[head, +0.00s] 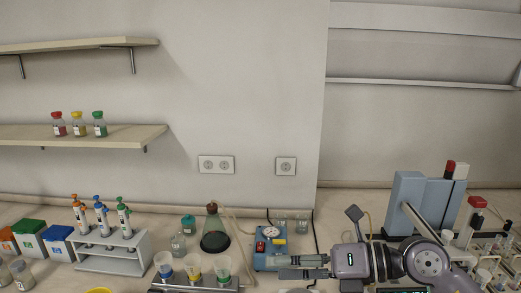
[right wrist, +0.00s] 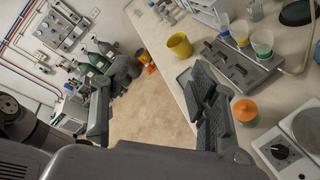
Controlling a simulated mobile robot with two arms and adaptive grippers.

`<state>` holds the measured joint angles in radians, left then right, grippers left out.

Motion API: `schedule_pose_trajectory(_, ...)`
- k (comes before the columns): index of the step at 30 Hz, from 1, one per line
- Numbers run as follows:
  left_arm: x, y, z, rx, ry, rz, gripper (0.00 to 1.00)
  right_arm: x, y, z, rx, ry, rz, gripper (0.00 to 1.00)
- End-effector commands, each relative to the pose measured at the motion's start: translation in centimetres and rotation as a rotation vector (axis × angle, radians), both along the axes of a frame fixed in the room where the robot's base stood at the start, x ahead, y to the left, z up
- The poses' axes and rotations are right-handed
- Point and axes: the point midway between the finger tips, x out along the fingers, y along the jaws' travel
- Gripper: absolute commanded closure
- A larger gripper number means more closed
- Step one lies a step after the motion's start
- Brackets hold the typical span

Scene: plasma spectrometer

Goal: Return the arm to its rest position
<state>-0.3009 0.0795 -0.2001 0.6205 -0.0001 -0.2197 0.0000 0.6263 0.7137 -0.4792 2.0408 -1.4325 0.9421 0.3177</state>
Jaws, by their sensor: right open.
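My right gripper (head: 303,267) reaches in from the lower right of the head view and points left, in front of a small blue pump with a dial (head: 270,247). In the right wrist view my right gripper (right wrist: 158,108) has its two dark fingers spread wide, with nothing between them. Behind the gap show the brown floor (right wrist: 150,95) and the bench edge. My left gripper is in neither view.
A rack of pipettes (head: 110,250), a flask (head: 214,238) and a metal holder with coloured funnels (head: 195,285) stand left of the gripper. A blue-grey instrument (head: 407,200) stands at right. In the wrist view an orange-lidded jar (right wrist: 245,111) sits close to one finger.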

Motion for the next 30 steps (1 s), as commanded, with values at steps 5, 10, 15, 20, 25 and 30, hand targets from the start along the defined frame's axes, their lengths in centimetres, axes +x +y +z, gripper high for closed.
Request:
schedule_pose_trajectory(5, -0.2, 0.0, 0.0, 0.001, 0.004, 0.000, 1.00, -1.0, 1.5, 5.5, 0.523, 0.118, -0.080, 0.46)
schedule_pose_trajectory(10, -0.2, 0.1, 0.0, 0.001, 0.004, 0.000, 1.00, 1.0, -2.5, 7.8, 0.962, 0.299, -0.296, 0.46)
schedule_pose_trajectory(15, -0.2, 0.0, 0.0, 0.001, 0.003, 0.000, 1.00, 3.7, -9.1, 4.2, 1.307, 0.540, -0.627, 0.46)
schedule_pose_trajectory(20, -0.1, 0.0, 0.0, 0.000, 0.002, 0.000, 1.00, 3.9, -14.8, -4.6, 1.512, 0.822, -1.021, 0.46)
schedule_pose_trajectory(25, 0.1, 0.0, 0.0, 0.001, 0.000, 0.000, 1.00, -0.6, -18.2, -16.2, 1.564, 1.155, -1.483, 0.46)
schedule_pose_trajectory(30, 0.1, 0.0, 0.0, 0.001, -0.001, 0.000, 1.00, -8.0, -18.4, -24.9, 1.465, 1.455, -1.862, 0.46)
